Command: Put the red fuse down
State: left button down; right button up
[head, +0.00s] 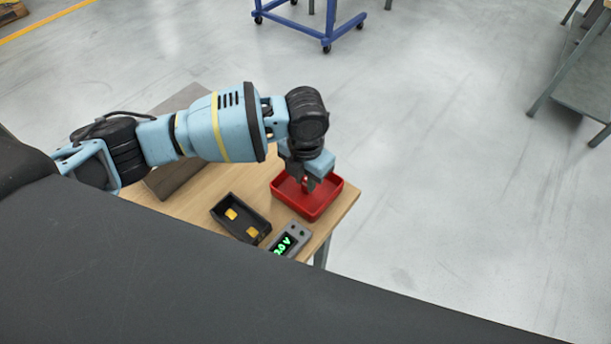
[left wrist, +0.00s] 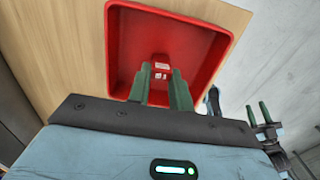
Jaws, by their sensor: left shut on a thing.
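My left gripper (head: 309,187) is pointing down over the red tray (head: 336,198), shut on the red fuse (head: 305,182). In the left wrist view the fuse (left wrist: 161,68) is a small red piece with white marks between the green fingertips (left wrist: 160,82). The red tray (left wrist: 215,42) surrounds it in that view. The fingers hide part of the fuse, and I cannot tell whether it touches the tray floor. My right gripper (left wrist: 258,112) shows at the right of the left wrist view, its fingers apart with nothing visible between them.
The red tray stands near the right edge of the wooden table (head: 190,205). A black tray (head: 254,222) with yellow pieces and a grey meter (head: 290,238) with a green display sit in front of it. A blue cart (head: 345,27) stands far off on open floor.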

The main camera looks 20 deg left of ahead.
pick_arm(q)
jog(key=shift+f, duration=0.1)
jog(key=c, duration=1.3)
grip_release()
jog(key=shift+o, duration=0.2)
notch_tip(320, 180, up, 12)
jog(key=shift+p, duration=0.35)
